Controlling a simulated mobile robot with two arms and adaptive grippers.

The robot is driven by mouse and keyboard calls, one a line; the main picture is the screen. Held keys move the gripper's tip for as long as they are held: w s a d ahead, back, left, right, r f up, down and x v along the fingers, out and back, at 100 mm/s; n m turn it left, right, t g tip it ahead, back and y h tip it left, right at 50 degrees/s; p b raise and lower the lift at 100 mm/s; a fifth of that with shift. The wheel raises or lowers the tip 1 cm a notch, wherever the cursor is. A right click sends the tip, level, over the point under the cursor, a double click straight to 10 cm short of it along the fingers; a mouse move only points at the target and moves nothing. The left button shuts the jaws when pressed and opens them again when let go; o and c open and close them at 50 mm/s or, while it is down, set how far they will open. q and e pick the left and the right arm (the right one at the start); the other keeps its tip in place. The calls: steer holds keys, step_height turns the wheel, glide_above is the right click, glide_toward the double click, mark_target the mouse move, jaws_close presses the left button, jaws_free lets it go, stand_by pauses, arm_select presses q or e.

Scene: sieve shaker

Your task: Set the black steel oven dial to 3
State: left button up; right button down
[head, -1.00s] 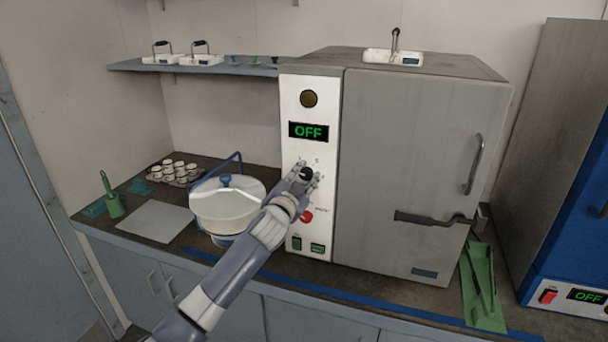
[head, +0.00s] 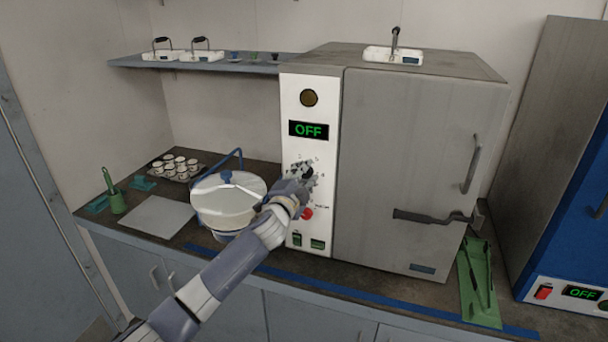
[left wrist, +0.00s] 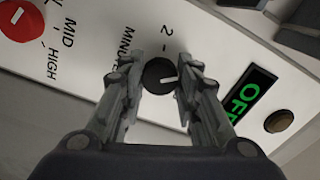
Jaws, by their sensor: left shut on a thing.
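The oven (head: 425,170) is a grey steel box with a white control panel (head: 292,103) on its left side. The panel display (head: 308,130) reads OFF in green. The black dial (head: 306,171) sits below the display and also shows in the left wrist view (left wrist: 158,76), with a white pointer mark. A "2" and the word "MINUTES" are printed near it; no 3 is readable. My left gripper (head: 303,176) is at the dial, and in the left wrist view its fingers (left wrist: 160,80) lie on either side of the dial, shut on it. My right gripper is not in view.
A red knob (head: 306,213) and green switches (head: 317,244) sit below the dial. A white lidded pot (head: 226,208) with a blue handle stands close left of my left arm. A green tray (head: 480,290) lies right of the oven, before a blue machine (head: 570,220).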

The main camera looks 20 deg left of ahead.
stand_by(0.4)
arm_select(q)
steer(key=o, duration=1.1)
steer(key=s, duration=1.2)
steer(key=shift+a, duration=0.15)
